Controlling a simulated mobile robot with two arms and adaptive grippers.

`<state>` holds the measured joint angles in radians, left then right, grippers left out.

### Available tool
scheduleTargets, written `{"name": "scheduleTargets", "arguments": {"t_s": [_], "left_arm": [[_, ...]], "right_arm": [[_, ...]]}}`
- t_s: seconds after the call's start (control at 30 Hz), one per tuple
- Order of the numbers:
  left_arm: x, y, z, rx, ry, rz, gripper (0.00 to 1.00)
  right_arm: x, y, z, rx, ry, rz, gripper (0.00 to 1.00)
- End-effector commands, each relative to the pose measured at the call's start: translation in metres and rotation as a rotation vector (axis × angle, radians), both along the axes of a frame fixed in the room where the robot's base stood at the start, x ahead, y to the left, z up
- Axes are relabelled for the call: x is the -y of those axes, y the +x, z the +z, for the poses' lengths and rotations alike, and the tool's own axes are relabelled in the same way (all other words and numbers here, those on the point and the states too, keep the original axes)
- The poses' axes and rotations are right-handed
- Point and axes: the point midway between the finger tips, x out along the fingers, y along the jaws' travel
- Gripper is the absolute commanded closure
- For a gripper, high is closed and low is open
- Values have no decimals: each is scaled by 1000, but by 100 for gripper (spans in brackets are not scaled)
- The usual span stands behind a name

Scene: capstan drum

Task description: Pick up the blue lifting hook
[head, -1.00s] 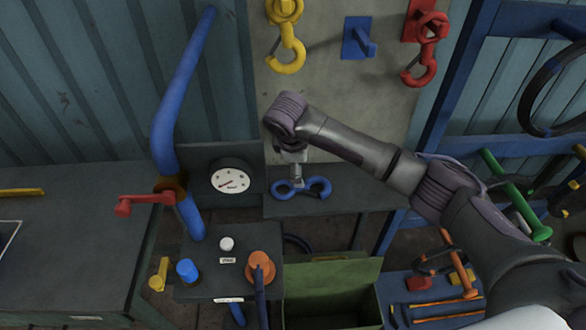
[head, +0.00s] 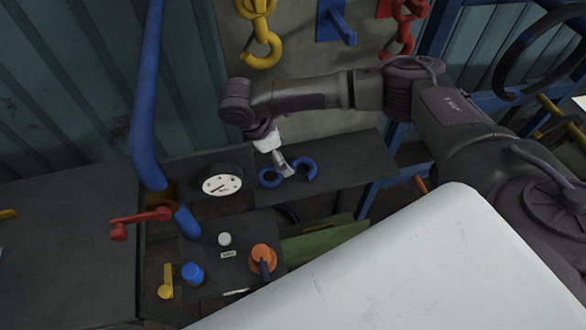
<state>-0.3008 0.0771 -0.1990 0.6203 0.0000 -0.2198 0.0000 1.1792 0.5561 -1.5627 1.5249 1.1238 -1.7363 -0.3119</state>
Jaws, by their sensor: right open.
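The blue lifting hook (head: 306,170) lies on the dark shelf (head: 350,160), to the right of the round gauge. It shows as two curved ends with its middle hidden behind my right gripper (head: 284,170). The right gripper points down at the hook's middle and is open. I cannot tell whether its fingers touch the hook or straddle it. My left gripper is not in view.
A white gauge (head: 222,185) stands left of the hook. A blue pipe (head: 146,100) with a red lever (head: 140,222) rises further left. A yellow hook (head: 260,40) and a red hook (head: 402,28) hang on the back panel. Blue, white and orange controls stand in front.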

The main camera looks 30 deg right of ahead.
Motion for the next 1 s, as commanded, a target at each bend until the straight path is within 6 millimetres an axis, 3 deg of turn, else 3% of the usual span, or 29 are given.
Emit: {"name": "scheduleTargets", "arguments": {"t_s": [0.6, 0.93, 1.0], "left_arm": [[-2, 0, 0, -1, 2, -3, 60], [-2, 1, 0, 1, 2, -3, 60], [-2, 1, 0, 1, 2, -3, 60]], "right_arm": [[26, -2, -68, 0, -1, -1, 0], [29, -2, -75, 2, 0, 0, 0], [29, -2, -75, 2, 0, 0, 12]]}}
